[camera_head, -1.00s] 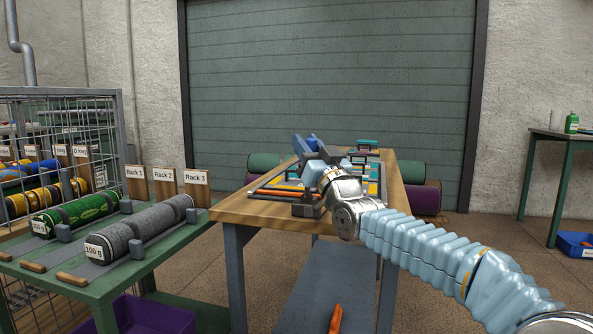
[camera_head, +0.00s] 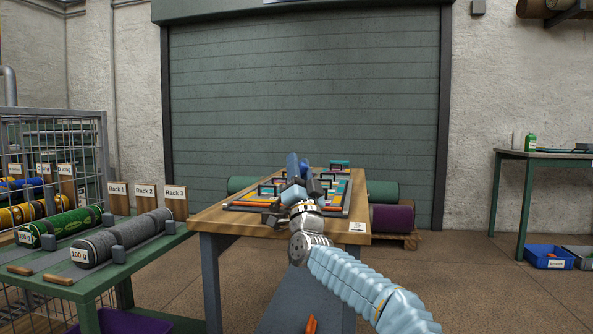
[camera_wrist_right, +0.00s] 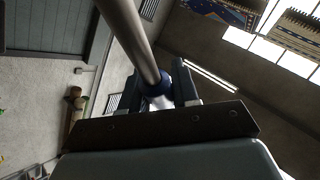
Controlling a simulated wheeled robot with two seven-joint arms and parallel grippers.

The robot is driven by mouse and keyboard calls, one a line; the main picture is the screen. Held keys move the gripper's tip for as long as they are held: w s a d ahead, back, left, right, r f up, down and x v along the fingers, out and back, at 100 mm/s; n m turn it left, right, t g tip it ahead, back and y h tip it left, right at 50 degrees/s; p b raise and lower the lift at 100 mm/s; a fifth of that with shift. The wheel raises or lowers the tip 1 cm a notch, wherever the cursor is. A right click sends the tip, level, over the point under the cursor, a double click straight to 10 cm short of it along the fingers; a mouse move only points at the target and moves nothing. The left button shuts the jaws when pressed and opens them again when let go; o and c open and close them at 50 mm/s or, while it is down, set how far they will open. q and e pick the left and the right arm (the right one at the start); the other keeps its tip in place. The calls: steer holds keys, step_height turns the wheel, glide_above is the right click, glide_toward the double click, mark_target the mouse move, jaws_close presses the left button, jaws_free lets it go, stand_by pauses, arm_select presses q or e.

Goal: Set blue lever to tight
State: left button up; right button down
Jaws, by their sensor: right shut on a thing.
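I cannot read any tight marking. My left gripper is not in view.
A green rack table (camera_head: 40,285) with a green roll (camera_head: 62,224) and a grey roll (camera_head: 120,240) stands at the left. Rolled rugs (camera_head: 390,217) lie behind the bench. Another table (camera_head: 545,156) stands at the far right. The floor between is clear.

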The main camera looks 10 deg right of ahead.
steer(key=shift+f, duration=0.1)
steer(key=c, duration=0.9)
jaws_free()
steer(key=shift+c, duration=0.2)
steer(key=shift+s+f+b, duration=0.25)
steer(key=shift+f+b, duration=0.05)
steer(key=b+v, duration=0.3)
steer(key=v, duration=1)
